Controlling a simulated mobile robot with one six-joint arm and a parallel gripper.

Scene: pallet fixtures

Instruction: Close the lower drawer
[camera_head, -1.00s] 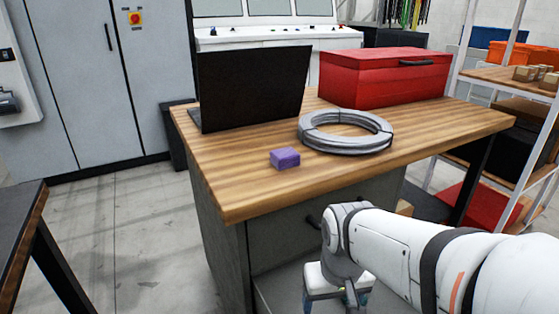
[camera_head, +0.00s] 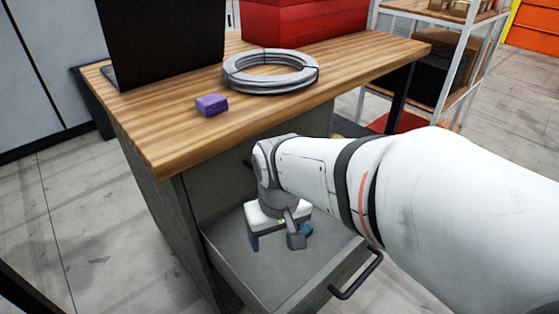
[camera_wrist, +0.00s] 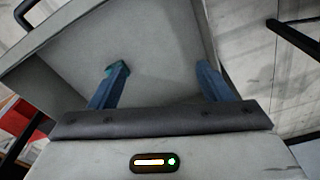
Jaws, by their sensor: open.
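The lower drawer (camera_head: 280,270) is grey and pulled out from the cabinet under the wooden workbench. Its black handle (camera_head: 357,275) is on the drawer front, at the lower right in the head view. A dark handle also shows at the wrist view's upper left (camera_wrist: 25,10). My gripper (camera_head: 275,243) is over the drawer's inside, pointing down, with its blue fingers spread. The wrist view shows the fingers apart (camera_wrist: 162,70) with only grey drawer surface between them. A small teal thing (camera_head: 306,230) shows beside a finger; I cannot tell whether they touch.
The workbench top (camera_head: 170,140) overhangs the drawer and holds a purple block (camera_head: 211,105), a grey cable coil (camera_head: 270,72), a black laptop (camera_head: 160,40) and a red toolbox (camera_head: 305,22). A white-framed shelf (camera_head: 465,70) stands right. The floor (camera_head: 110,240) left of the cabinet is clear.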

